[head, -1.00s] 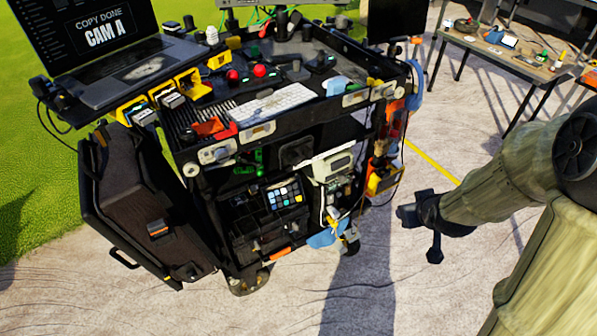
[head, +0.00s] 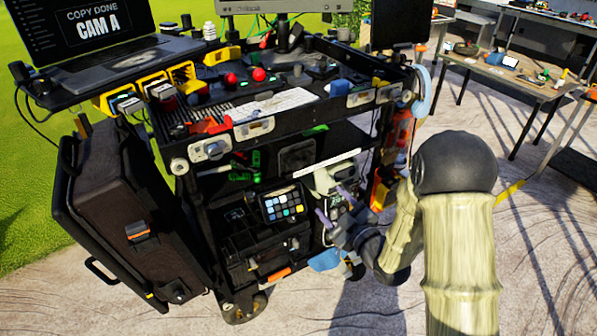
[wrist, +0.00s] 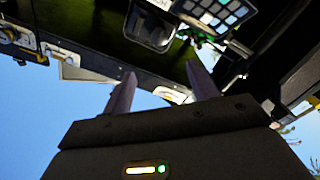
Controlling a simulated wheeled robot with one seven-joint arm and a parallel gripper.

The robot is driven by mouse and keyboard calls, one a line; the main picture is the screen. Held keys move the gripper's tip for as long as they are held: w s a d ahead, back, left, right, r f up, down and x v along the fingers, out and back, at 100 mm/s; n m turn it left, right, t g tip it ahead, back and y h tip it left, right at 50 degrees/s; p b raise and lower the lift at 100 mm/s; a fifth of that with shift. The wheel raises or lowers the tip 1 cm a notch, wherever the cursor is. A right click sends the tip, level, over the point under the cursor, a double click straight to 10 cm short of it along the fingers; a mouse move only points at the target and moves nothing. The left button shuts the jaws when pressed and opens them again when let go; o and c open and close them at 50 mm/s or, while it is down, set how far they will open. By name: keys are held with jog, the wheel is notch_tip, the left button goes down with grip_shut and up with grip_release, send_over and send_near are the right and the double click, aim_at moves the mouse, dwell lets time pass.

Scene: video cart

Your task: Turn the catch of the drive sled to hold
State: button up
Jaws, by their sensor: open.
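My gripper (head: 332,204) is in front of the cart's lower right shelf in the head view, its two purple fingers apart and nothing visible between them. In the wrist view the gripper (wrist: 161,72) shows as two spread fingers under the dark shelf edge. A pale grey-white unit (head: 326,180) sits on that shelf just behind the fingers and may be the drive sled; I cannot be sure. My fingers hide part of it. I cannot make out its catch or which way the catch is turned. Contact with the unit cannot be told.
The black cart (head: 240,155) carries a laptop (head: 100,55), a white keyboard (head: 265,106) and red knobs on top. A color chart (head: 283,206) stands left of the pale unit. A black case (head: 125,215) leans at the cart's left. A table (head: 510,75) stands back right.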

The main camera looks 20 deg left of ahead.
aim_at(297, 166)
jog(key=p+x, duration=0.1)
jog(key=x, duration=1.6)
jog(key=shift+w+a, duration=0.15)
jog(key=shift+w, duration=0.15)
jog(key=c, duration=1)
